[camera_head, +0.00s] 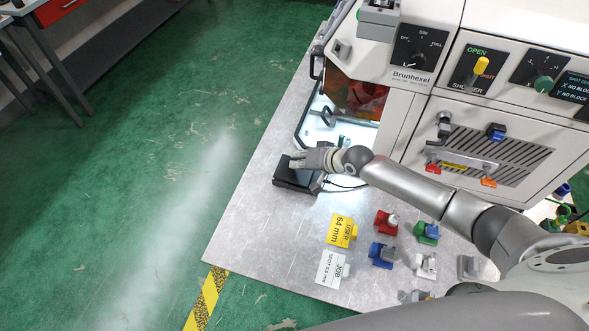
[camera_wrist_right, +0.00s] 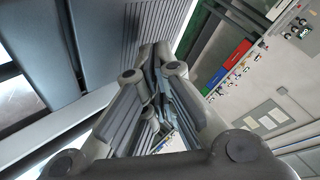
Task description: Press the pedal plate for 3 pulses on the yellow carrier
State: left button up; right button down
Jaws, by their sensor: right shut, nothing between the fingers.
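The black pedal (camera_head: 291,182) sits on the grey table near its left edge, with a cable running right. My right gripper (camera_head: 299,160) is shut and empty, its fingertips over the top of the pedal. In the right wrist view the closed fingertips (camera_wrist_right: 155,52) lie against or just in front of the dark ribbed pedal plate (camera_wrist_right: 145,20); I cannot tell whether they touch. I cannot make out a yellow carrier for certain; the lit machine chamber (camera_head: 355,134) is partly hidden by its frame and my arm. My left gripper is not in view.
The machine (camera_head: 412,107) with knobs and a yellow shutter lever (camera_head: 481,65) stands behind. A yellow card (camera_head: 342,231), a white card (camera_head: 332,269), and red (camera_head: 385,224), blue (camera_head: 380,255) and green (camera_head: 426,233) pieces stand on the table below my right arm.

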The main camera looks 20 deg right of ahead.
jog(key=shift+s+f+b, duration=0.15)
jog(key=shift+f+b, duration=0.4)
jog(key=shift+f, duration=0.3)
dwell(0.7)
jog(key=shift+r+p, duration=1.05)
jog(key=shift+r, duration=0.1)
jog(key=shift+r+p, duration=0.5)
jog(key=r+p, duration=0.4)
jog(key=shift+s+d, duration=0.1)
jog(key=shift+d, duration=0.15)
jog(key=shift+r, duration=0.15)
dwell(1.0)
jog(key=r+p, duration=0.3)
jog(key=p, duration=0.1)
jog(key=shift+s+d+r, duration=0.1)
jog(key=shift+d+r, duration=0.1)
jog(key=shift+r, duration=0.15)
